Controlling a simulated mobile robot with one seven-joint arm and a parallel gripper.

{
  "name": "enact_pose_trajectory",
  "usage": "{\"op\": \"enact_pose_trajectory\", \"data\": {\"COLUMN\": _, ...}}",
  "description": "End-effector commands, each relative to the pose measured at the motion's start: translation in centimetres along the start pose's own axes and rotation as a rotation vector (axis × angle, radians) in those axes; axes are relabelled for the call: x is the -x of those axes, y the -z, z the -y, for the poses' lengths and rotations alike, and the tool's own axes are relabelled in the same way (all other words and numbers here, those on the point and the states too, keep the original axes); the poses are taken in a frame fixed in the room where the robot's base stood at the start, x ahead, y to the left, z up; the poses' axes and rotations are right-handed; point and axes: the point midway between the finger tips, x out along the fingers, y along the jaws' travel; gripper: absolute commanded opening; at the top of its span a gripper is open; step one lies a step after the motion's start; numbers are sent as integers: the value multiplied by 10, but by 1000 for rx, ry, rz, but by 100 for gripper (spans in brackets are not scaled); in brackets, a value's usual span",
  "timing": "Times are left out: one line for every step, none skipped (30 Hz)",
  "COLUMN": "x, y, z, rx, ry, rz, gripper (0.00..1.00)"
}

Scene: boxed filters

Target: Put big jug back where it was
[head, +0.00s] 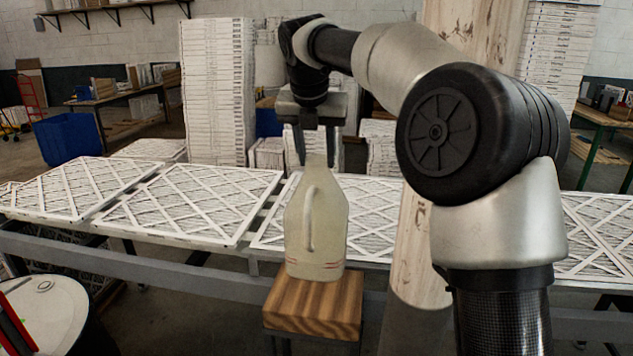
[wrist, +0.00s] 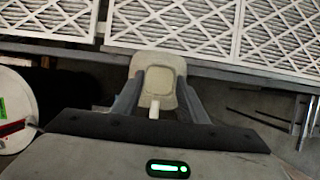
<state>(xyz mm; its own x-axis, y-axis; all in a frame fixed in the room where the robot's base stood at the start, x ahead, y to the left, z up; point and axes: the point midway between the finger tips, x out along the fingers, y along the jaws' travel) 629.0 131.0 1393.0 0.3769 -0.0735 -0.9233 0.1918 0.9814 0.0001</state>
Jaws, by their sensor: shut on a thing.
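The big jug (head: 316,232) is pale cream with a side handle and hangs roughly upright below my gripper (head: 318,158) in the head view. My gripper is shut on the jug's narrow top, one finger on each side. The jug's base overlaps the back of a wooden block-topped stool (head: 314,308); I cannot tell whether it touches it. In the wrist view the jug (wrist: 160,82) shows from above between the two fingers (wrist: 157,100). The stool cannot be made out there.
A long rack of white-framed filters (head: 205,200) runs behind the jug, with a grey rail (head: 150,270) along its front. A white-topped drum (head: 45,310) stands at lower left. A pale post (head: 412,245) rises just right of the jug. Tall filter stacks (head: 215,90) stand behind.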

Motion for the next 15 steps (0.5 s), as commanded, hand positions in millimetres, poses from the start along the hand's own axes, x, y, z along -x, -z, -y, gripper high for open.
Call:
{"op": "enact_pose_trajectory", "data": {"x": -6, "y": 3, "z": 1, "rx": 0, "ry": 0, "rz": 3, "gripper": 0}}
{"op": "enact_pose_trajectory", "data": {"x": -11, "y": 5, "z": 1, "rx": 1, "ry": 0, "rz": 3, "gripper": 0}}
{"op": "enact_pose_trajectory", "data": {"x": -17, "y": 7, "z": 0, "rx": 1, "ry": 0, "rz": 2, "gripper": 0}}
{"op": "enact_pose_trajectory", "data": {"x": -21, "y": 9, "z": 0, "rx": 1, "ry": 0, "rz": 3, "gripper": 0}}
{"op": "enact_pose_trajectory", "data": {"x": -25, "y": 10, "z": 0, "rx": 1, "ry": 0, "rz": 3, "gripper": 0}}
{"op": "enact_pose_trajectory", "data": {"x": -29, "y": 12, "z": 0, "rx": 0, "ry": 0, "rz": 4, "gripper": 0}}
{"op": "enact_pose_trajectory", "data": {"x": -32, "y": 13, "z": 0, "rx": 0, "ry": -1, "rz": 4, "gripper": 0}}
{"op": "enact_pose_trajectory", "data": {"x": -34, "y": 14, "z": 0, "rx": -1, "ry": -1, "rz": 5, "gripper": 0}}
{"op": "enact_pose_trajectory", "data": {"x": -36, "y": 15, "z": 0, "rx": -1, "ry": -1, "rz": 5, "gripper": 0}}
{"op": "enact_pose_trajectory", "data": {"x": -38, "y": 15, "z": 0, "rx": -1, "ry": -1, "rz": 5, "gripper": 0}}
{"op": "enact_pose_trajectory", "data": {"x": -39, "y": 16, "z": 0, "rx": 0, "ry": -1, "rz": 6, "gripper": 0}}
{"op": "enact_pose_trajectory", "data": {"x": -42, "y": 17, "z": 0, "rx": 0, "ry": -1, "rz": 6, "gripper": 0}}
{"op": "enact_pose_trajectory", "data": {"x": -45, "y": 18, "z": 0, "rx": 0, "ry": -1, "rz": 5, "gripper": 0}}
{"op": "enact_pose_trajectory", "data": {"x": -48, "y": 19, "z": 1, "rx": 0, "ry": 0, "rz": 4, "gripper": 0}}
{"op": "enact_pose_trajectory", "data": {"x": -53, "y": 22, "z": 1, "rx": 1, "ry": 0, "rz": 4, "gripper": 0}}
